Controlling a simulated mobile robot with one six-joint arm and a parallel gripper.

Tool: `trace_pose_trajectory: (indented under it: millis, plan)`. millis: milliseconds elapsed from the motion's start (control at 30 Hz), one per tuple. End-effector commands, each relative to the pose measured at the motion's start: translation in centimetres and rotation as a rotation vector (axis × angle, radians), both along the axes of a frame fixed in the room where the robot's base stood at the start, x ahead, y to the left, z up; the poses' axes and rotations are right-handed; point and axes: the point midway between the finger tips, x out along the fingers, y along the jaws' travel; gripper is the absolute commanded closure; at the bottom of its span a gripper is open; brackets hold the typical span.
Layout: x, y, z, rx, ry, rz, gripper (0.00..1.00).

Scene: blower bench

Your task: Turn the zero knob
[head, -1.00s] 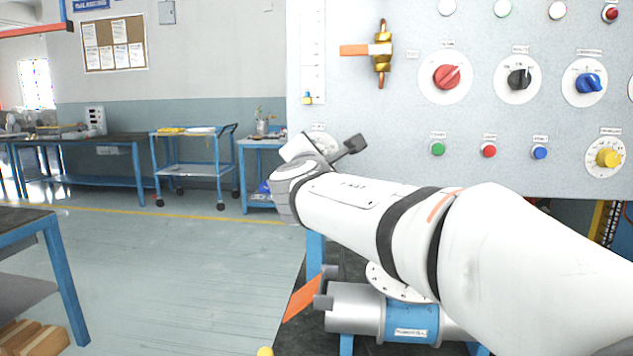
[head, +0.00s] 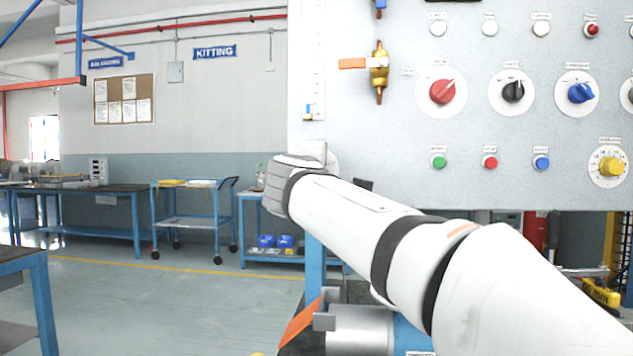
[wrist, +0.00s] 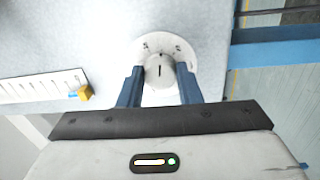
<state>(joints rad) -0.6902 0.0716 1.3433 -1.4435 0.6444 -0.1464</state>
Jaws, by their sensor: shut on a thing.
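The zero knob (wrist: 160,70) is a pale round knob with a dark pointer line, on a white dial plate (wrist: 149,45) with small markings. In the wrist view the pointer line runs nearly straight up and down. My gripper (wrist: 160,77) has its blue fingers on the knob's left and right sides, shut on it. In the head view my wrist and arm hide the knob and the fingers.
The grey panel (head: 370,135) carries a red knob (head: 441,91), black knob (head: 513,91), blue knob (head: 581,93) and yellow knob (head: 611,166). A brass valve (head: 379,72) with an orange handle is above my wrist. A scale with a yellow slider (wrist: 84,93) is beside the dial.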

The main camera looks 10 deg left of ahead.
Motion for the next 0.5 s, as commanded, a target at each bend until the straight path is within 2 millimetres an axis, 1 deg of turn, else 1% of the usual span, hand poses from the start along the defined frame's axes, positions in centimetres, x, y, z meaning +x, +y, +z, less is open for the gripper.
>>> trace_pose_trajectory:
  millis: [33, 500]
  plan:
    - [0.03, 0.00, -0.23, 0.011, 0.002, -0.001, 0.91]
    - [0.04, -0.01, -0.06, 0.037, 0.003, -0.001, 0.91]
